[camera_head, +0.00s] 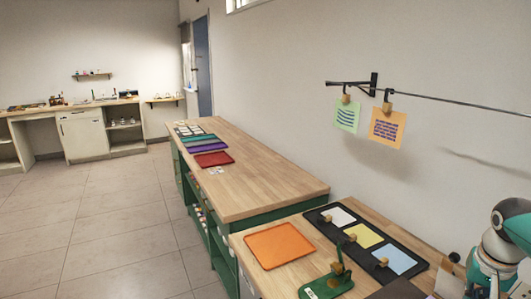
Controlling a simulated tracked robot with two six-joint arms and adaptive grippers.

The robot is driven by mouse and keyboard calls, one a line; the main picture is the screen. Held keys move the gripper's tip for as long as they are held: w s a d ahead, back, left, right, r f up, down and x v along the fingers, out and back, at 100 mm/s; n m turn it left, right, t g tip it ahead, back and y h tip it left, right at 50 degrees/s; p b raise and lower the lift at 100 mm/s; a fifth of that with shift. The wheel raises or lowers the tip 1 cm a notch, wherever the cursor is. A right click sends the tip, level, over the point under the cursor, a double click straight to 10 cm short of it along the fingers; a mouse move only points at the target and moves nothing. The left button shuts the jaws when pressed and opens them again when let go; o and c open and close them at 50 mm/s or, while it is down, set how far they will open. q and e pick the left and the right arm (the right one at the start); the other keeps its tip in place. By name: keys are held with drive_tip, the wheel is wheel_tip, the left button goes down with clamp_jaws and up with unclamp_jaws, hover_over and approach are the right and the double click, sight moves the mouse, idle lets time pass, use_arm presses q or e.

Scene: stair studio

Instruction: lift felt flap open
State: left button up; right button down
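I cannot make out a felt flap for certain. Flat coloured pieces lie in a row on the long wooden bench: a red one (214,159), a purple one (207,147), a teal one (200,139) and a green one farther back. An orange flat tray or sheet (278,245) lies on the nearer bench, its edges slightly raised. Part of my arm, grey and teal, shows at the lower right edge. Neither gripper can be seen.
A black board (324,217) holds white, yellow and blue cards with wooden blocks. A green device (326,286) stands at the near edge. Green and orange notes (387,127) hang from a wall rod. The long bench (256,184) has bare room; the tiled floor at left is clear.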

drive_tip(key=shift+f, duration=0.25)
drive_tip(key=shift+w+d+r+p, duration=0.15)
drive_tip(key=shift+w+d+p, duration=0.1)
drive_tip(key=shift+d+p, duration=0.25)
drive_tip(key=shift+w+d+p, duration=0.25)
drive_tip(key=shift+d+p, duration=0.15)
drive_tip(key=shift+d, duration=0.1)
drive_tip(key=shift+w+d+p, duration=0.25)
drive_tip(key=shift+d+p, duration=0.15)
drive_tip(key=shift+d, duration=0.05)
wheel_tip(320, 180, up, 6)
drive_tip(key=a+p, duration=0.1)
drive_tip(key=p, duration=0.3)
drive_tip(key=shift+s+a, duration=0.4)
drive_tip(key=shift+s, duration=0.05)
